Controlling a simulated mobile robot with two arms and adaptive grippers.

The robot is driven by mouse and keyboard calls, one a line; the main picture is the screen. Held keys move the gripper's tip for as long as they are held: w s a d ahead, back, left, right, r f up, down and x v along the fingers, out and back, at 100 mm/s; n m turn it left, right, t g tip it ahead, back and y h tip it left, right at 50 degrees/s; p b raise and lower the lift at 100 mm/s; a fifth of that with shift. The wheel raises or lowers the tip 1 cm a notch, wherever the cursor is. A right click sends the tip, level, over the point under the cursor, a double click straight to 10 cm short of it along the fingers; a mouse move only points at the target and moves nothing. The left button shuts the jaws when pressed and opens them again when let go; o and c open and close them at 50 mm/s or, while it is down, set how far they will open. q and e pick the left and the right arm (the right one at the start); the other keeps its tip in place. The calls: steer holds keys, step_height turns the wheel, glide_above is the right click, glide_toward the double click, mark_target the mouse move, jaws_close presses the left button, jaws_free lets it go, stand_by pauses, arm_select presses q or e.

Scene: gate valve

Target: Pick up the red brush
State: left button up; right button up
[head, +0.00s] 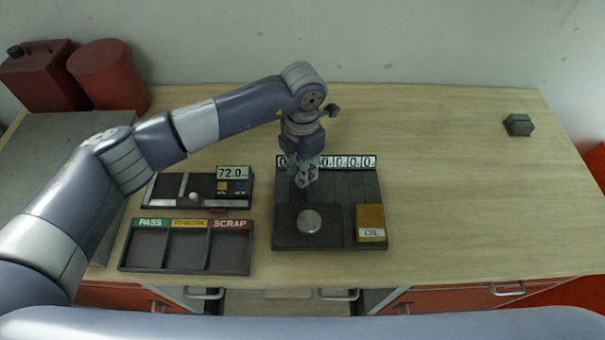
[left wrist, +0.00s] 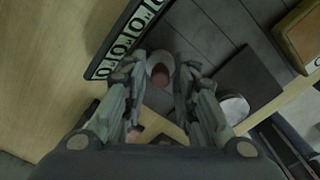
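A small upright-looking round thing with a pale rim and a reddish-brown end (left wrist: 160,74) shows between my left fingers in the left wrist view. It may be the red brush seen end on, but I cannot tell for sure. In the head view my left gripper (head: 306,183) points down over the back part of the dark tray (head: 340,190) and hides what is under it. In the left wrist view the left gripper (left wrist: 158,82) has its fingers apart on either side of the round thing, with gaps showing. My right gripper is not in view.
On the tray are a silver disc (head: 309,221) and a yellow OIL box (head: 370,222); a numbered strip (head: 360,161) lines its back. Left are a gauge marked 72.0 (head: 234,173) and a PASS/REWORK/SCRAP sorting tray (head: 185,268). The bench's right side is mostly clear, except a dark block (head: 518,125).

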arm_select(q)
jaws_close()
steer(key=shift+r, duration=0.1)
steer(key=shift+w+r+b, duration=0.1)
steer(key=shift+r+b, duration=0.75)
steer(key=shift+b, duration=0.05)
steer(key=shift+s+d+r+b, duration=0.45)
steer(key=shift+s+r+b, duration=0.2)
steer(key=shift+b, duration=0.2)
steer(key=s+d+b, duration=0.1)
steer(key=s+d, duration=0.1)
steer(key=s, duration=0.1)
steer(key=s+d+r+b, duration=0.1)
steer(key=s+d+b, duration=0.1)
steer(key=s+d, duration=0.1)
steer(key=s+d+b, duration=0.2)
steer(key=s, duration=0.3)
steer(key=shift+d+r, duration=0.3)
steer(key=shift+s+d+r+b, duration=0.2)
steer(key=shift+s+d+b, duration=0.15)
steer(key=shift+s, duration=0.2)
